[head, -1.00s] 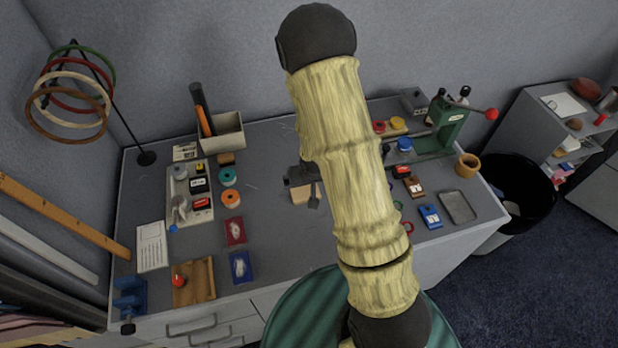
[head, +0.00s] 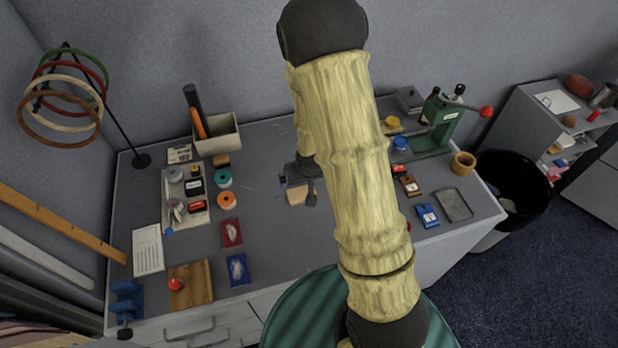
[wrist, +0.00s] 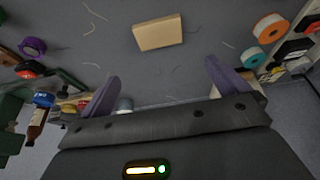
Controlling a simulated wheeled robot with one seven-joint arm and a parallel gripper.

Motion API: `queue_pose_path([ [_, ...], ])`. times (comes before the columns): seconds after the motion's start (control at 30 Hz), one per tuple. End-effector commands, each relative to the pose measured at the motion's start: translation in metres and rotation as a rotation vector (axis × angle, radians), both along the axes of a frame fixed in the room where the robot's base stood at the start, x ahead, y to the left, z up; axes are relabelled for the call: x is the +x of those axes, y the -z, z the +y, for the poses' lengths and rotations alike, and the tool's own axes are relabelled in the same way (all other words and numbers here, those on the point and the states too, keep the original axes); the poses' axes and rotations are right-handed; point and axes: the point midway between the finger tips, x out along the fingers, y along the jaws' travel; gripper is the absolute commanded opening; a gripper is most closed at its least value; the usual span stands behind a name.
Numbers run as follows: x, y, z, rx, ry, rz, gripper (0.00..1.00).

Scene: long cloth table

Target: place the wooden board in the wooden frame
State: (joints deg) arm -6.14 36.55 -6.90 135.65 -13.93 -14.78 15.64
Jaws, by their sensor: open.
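A small pale wooden board (head: 296,197) lies on the grey table near the middle, partly hidden by my gripper in the head view. In the wrist view the whole board (wrist: 158,35) shows, flat and beyond the fingertips. My gripper (wrist: 162,72) is open and empty, its two purple fingers apart with nothing between them. In the head view my gripper (head: 299,186) is over or beside the board, mostly hidden behind my arm. A brown wooden frame (head: 201,284) lies at the table's front left, with a red ball-like thing at its left part.
Red (head: 232,232) and blue (head: 238,268) packets lie right of the frame. Orange (head: 227,200) and teal spools and a parts tray stand at the left. A green press (head: 436,128) stands at the back right. My arm hides part of the right middle.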

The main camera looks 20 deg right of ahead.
Motion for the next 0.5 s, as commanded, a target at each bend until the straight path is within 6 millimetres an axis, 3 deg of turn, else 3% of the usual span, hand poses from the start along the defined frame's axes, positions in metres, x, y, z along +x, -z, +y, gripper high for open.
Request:
queue_pose_path([
  [0.27, -0.029, -0.061, -0.006, -0.014, 0.02, 0.035, 1.0],
  [0.5, -0.086, -0.121, -0.007, -0.012, 0.017, 0.102, 1.0],
])
